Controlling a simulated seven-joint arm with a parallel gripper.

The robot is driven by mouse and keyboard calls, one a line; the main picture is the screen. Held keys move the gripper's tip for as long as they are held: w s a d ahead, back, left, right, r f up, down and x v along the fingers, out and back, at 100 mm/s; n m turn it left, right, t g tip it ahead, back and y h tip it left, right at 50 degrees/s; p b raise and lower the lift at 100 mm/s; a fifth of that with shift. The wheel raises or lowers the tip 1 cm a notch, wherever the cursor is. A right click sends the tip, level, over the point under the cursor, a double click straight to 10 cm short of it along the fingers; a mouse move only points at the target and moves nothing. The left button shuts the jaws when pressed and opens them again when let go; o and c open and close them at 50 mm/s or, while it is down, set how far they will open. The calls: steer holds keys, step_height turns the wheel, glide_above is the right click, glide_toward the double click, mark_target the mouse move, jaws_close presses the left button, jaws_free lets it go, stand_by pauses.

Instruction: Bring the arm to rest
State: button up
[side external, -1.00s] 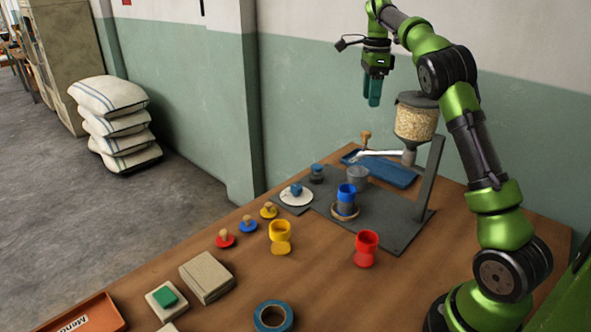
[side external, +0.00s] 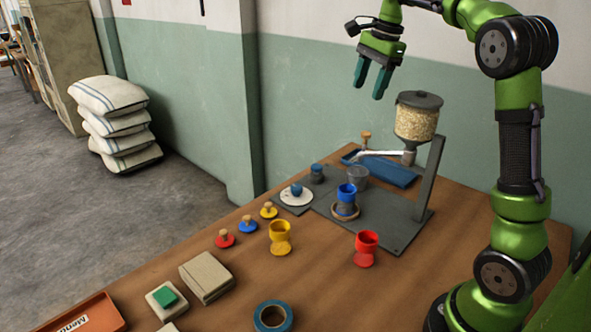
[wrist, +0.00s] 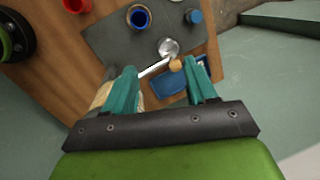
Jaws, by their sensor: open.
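My gripper (side external: 372,80) hangs in the air above the back of the table, high over the hopper stand, with its two teal fingers apart and nothing between them. In the wrist view my gripper (wrist: 163,85) points down, and the grey plate, the metal cup and the blue tray show beyond its fingers. My arm rises from the right side of the table and bends over to the left at the top. A blue goblet drum (side external: 346,194) stands on the grey plate. A yellow goblet drum (side external: 280,237) and a red goblet drum (side external: 366,248) stand on the bare wood.
A grain hopper (side external: 416,120) on a grey post (side external: 431,178) stands below my gripper. A blue tray (side external: 390,172) lies behind it. Red, blue and yellow knobbed lids (side external: 247,224) lie at the left edge. A tape roll (side external: 273,315) lies in front. The wall is close behind.

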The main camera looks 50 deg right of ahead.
steer(key=s+a+f+n+t, duration=0.2)
steer(key=s+a+f+n, duration=0.2)
steer(key=s+a+n, duration=0.3)
steer(key=s+a+f+n+t+y, duration=0.1)
steer(key=s+a+f+n+t, duration=0.2)
steer(key=a, duration=1.3)
steer(key=s+f+n, duration=0.2)
steer(key=s+n, duration=0.3)
steer(key=n, duration=0.1)
steer(key=shift+s+n, duration=0.25)
steer(key=shift+n, duration=0.05)
